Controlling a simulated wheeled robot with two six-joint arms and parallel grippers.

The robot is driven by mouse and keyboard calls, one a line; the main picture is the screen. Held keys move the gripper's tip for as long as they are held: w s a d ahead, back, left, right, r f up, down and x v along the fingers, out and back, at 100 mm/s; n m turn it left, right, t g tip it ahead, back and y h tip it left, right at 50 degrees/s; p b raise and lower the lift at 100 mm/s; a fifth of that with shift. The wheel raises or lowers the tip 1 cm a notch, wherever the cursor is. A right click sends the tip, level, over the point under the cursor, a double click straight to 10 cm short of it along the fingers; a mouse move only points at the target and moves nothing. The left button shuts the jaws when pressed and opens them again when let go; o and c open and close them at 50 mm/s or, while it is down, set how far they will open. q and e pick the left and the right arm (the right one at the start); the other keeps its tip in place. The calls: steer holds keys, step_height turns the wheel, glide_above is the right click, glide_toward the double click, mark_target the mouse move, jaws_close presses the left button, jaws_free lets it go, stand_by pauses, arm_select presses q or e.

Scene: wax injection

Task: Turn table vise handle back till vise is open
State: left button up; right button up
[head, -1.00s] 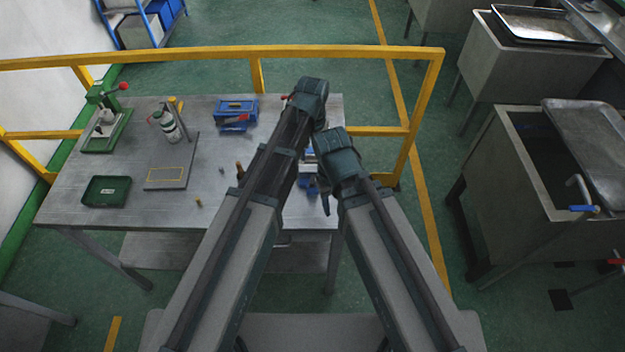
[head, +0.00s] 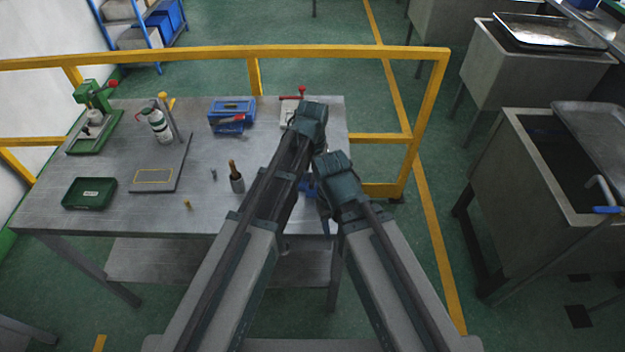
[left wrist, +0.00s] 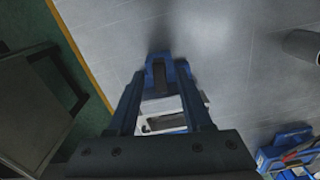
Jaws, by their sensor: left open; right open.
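The blue table vise (head: 309,188) is near the table's front right part in the head view, mostly hidden behind my arms. In the left wrist view the blue vise (left wrist: 166,68) with a silver part lies below and between the fingers of my left gripper (left wrist: 166,88). That gripper is open; contact with the vise cannot be told. The vise handle is not clearly visible. In the head view my left gripper's fingers are hidden behind my arm. My right gripper (head: 323,212) is open, pointing down beside the vise at the table's front right.
On the table (head: 125,215) are a cup with a brush (head: 236,180), a blue toolbox (head: 232,108), a red-handled device (head: 292,104), a spray bottle (head: 158,127), a green press (head: 96,115) and a green tray (head: 89,193). A yellow railing (head: 255,75) runs behind.

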arm_select(q)
steer(key=shift+c, duration=0.3)
jaws_close()
steer(key=shift+n, duration=0.3)
steer(key=n, duration=0.4)
steer(key=shift+n, duration=0.3)
steer(key=n, duration=0.4)
steer(key=shift+n, duration=0.3)
steer(key=n, duration=0.5)
steer(key=shift+n, duration=2.4)
